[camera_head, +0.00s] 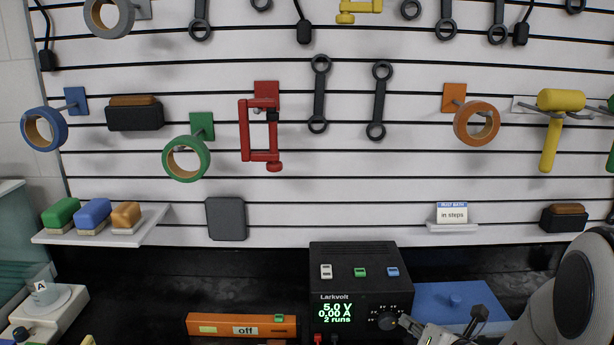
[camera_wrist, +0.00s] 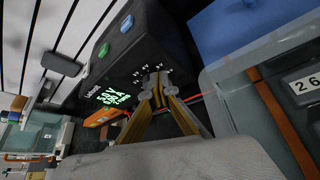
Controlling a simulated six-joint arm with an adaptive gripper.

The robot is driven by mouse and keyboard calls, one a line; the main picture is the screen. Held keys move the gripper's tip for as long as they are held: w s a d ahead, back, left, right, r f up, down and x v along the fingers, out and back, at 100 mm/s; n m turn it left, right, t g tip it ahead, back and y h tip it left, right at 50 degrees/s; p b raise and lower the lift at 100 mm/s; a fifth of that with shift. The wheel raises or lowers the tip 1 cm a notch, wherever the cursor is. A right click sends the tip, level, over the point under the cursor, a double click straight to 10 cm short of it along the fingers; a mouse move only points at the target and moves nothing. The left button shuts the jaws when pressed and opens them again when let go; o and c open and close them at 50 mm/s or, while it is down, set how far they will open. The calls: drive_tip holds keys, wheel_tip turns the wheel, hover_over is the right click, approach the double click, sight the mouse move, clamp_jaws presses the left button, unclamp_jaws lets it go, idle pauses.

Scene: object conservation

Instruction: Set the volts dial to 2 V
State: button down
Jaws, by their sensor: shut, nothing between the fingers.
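The black Larkvolt power supply (camera_head: 355,262) stands at the bottom centre of the head view. Its green display (camera_head: 335,312) reads 5.0 V, 0.00 A and 2 runs. The round black volts dial (camera_head: 387,321) is on the right of its front face, with small marks around it too fine to read. My gripper (camera_head: 407,323) is shut and empty, its tip right by the dial's right side. In the wrist view my gripper (camera_wrist: 158,82) points at the front face of the supply (camera_wrist: 125,45). It covers the dial there, so I cannot tell whether they touch.
White, green and blue switches sit on the supply's top. An orange box (camera_head: 215,325) reading "off" stands to its left, a blue box (camera_head: 435,300) to its right. A small card (camera_head: 452,214) reads "in steps". Tools hang on the slatted wall behind.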

drive_tip(key=shift+w, duration=0.6)
drive_tip(key=shift+a+f, duration=0.2)
drive_tip(key=shift+a, duration=0.05)
idle(0.6)
drive_tip(key=shift+a+r, duration=0.6)
drive_tip(key=shift+a, duration=0.1)
idle(0.6)
drive_tip(key=shift+a+r, duration=0.1)
drive_tip(key=shift+a, duration=0.4)
idle(0.6)
drive_tip(key=shift+d+r, duration=0.1)
drive_tip(key=shift+r, duration=0.35)
drive_tip(key=shift+s, duration=0.1)
idle(0.3)
drive_tip(key=shift+s, duration=2.9)
